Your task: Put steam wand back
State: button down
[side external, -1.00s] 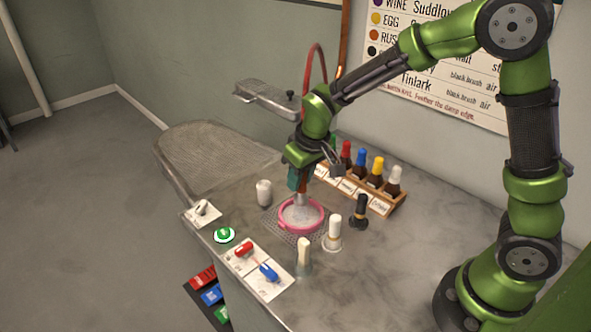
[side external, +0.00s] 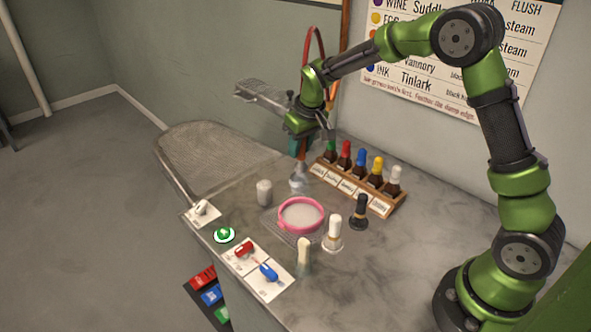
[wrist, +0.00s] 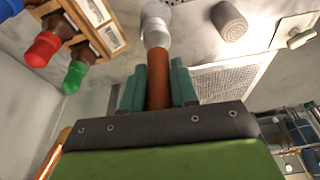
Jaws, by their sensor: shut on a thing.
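The steam wand has an orange-brown handle (wrist: 159,78) and a pale grey head, and a red hose (side external: 321,45) rises behind it. My gripper (wrist: 158,90) is shut on the handle, with a teal finger on each side in the wrist view. In the side view the wand's head (side external: 299,182) hangs down just behind the pink hoop (side external: 301,232), near the bottle rack. The head looks a little above the table, but I cannot tell the exact gap. I cannot make out a holder for the wand.
A wooden rack (side external: 383,207) of colour-capped bottles stands to the right of the wand. A metal sleeve board (side external: 262,97) juts out behind.

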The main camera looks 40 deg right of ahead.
jog(key=shift+w+d+f+n, duration=0.25)
jog(key=shift+w+f, duration=0.35)
jog(key=shift+f, duration=0.05)
jog(key=shift+w+d+f+n, duration=0.25)
jog(key=shift+w+f, duration=0.35)
jog(key=shift+f, duration=0.6)
dwell(1.5)
jog(key=shift+f, duration=0.4)
jog(key=shift+f, duration=0.2)
dwell(0.4)
jog(key=c, duration=0.8)
grip_release()
jog(key=shift+o, duration=0.3)
jog(key=shift+s, duration=0.1)
